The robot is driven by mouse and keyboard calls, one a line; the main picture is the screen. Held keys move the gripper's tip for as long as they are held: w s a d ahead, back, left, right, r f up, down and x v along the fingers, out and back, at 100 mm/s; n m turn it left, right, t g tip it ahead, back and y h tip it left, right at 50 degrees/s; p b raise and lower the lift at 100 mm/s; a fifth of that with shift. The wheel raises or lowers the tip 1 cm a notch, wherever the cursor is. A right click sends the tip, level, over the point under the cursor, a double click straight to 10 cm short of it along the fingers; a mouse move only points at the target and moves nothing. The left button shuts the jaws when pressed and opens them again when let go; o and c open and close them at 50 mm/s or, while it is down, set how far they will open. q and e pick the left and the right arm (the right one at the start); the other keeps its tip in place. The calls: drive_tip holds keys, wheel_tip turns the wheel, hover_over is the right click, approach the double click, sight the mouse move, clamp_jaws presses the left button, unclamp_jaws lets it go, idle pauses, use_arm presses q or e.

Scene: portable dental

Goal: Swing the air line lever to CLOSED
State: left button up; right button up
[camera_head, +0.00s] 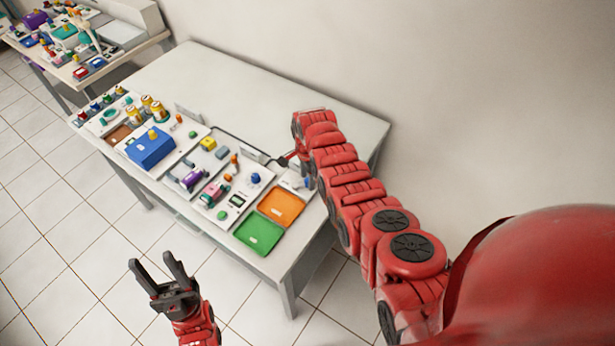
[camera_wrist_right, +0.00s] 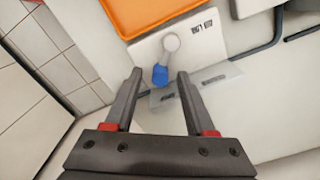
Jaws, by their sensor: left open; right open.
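In the right wrist view a lever with a blue end (camera_wrist_right: 160,75) and a round grey pivot (camera_wrist_right: 171,42) sits on a white plate (camera_wrist_right: 150,52) with small dark label marks. The blue end points down the picture, toward my gripper. My right gripper (camera_wrist_right: 159,78) is open, with one finger on each side of the blue end in the picture; I see no clear contact. In the head view my right gripper (camera_head: 281,161) is over the table's right part, mostly hidden by its arm. My left gripper (camera_head: 153,262) is open and empty, in front of the table.
An orange tray (camera_head: 282,208) and a green tray (camera_head: 259,234) lie at the table's front right. A blue box (camera_head: 150,148) and several small coloured parts stand further left. The table's back strip (camera_head: 220,85) is clear. A second cluttered table stands at the far left.

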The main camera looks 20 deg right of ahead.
clamp_jaws()
idle(0.3)
